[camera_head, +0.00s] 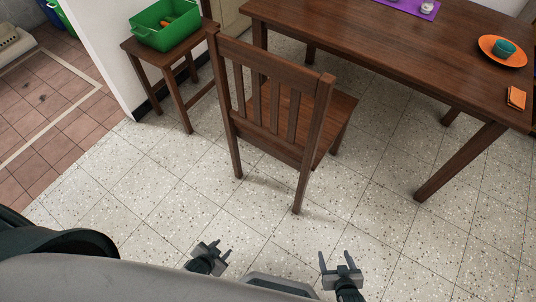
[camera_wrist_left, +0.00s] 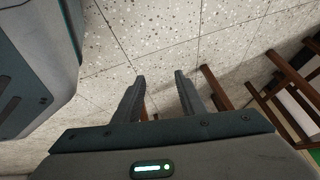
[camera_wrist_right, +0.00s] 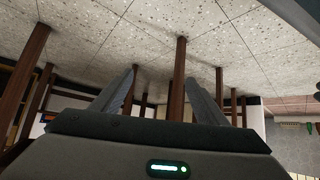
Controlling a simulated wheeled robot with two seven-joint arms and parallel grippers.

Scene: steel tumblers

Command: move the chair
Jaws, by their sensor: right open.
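The brown wooden chair (camera_head: 268,63) stands upright on the floor, its slatted back facing me and its seat extending toward the dining table. My left gripper (camera_head: 222,250) is open and empty, low in front of the chair and apart from it. My right gripper (camera_head: 335,256) is also open and empty, nearer than the chair's right back leg. Both pairs of fingers show spread in the wrist views, left (camera_wrist_left: 160,77) and right (camera_wrist_right: 161,68). Brown wooden legs show beyond them, but I cannot tell for certain which are the chair's.
The dining table (camera_head: 345,30) stands behind and right of the chair, with an orange plate (camera_head: 490,52) and a purple mat (camera_head: 398,9). A stool (camera_head: 172,80) bearing a green bin (camera_head: 165,35) stands left, beside a white wall (camera_head: 105,50). The speckled floor (camera_head: 150,190) in front is clear.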

